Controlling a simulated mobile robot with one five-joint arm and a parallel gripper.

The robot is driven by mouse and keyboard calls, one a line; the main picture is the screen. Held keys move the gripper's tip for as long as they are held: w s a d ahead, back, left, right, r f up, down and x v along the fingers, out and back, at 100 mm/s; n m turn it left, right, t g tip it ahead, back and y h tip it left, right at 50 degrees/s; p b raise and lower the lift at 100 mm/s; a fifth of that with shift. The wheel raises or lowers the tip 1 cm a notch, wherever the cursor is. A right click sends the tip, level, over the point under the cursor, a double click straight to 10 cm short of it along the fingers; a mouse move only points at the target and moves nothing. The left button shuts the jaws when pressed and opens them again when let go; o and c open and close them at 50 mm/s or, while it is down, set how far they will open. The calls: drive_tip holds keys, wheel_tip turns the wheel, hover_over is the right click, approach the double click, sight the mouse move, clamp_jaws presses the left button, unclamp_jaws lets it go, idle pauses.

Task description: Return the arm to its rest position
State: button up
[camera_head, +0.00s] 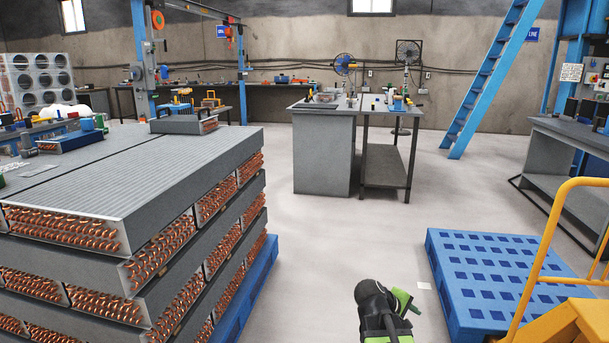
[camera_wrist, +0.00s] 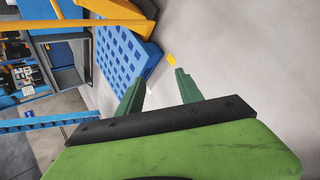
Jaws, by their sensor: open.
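My gripper (camera_wrist: 158,85) shows in the wrist view with its two dark green fingers apart and nothing between them. Bare grey floor lies beyond the fingertips, with a small yellow object or mark (camera_wrist: 171,59) and the corner of a blue pallet near them in the picture. In the head view my arm (camera_head: 383,310) shows at the bottom, right of centre, as a black and green part over the floor. The gripper's fingers cannot be made out clearly there.
A stack of finned coil blocks (camera_head: 130,185) fills the left on a blue pallet. An empty blue pallet (camera_head: 480,270) and a yellow-railed step (camera_head: 570,320) stand at right. A grey workbench (camera_head: 325,150) stands farther back. The floor (camera_head: 340,235) between is clear.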

drive_tip(key=s+a+f+m+g+y, duration=0.2)
drive_tip(key=s+a+f+m+y, duration=0.15)
drive_tip(key=a, duration=0.55)
drive_tip(key=s+a+f+m+g+y, duration=0.1)
drive_tip(key=s+a+f+m+y, duration=0.3)
drive_tip(key=a, duration=0.5)
wheel_tip(320, 180, up, 38)
drive_tip(key=s+p, duration=0.1)
drive_tip(key=p, duration=3.7)
drive_tip(key=shift+s+r+g+y, duration=0.15)
drive_tip(key=shift+r+g+y, duration=0.05)
drive_tip(key=shift+g+y, duration=0.15)
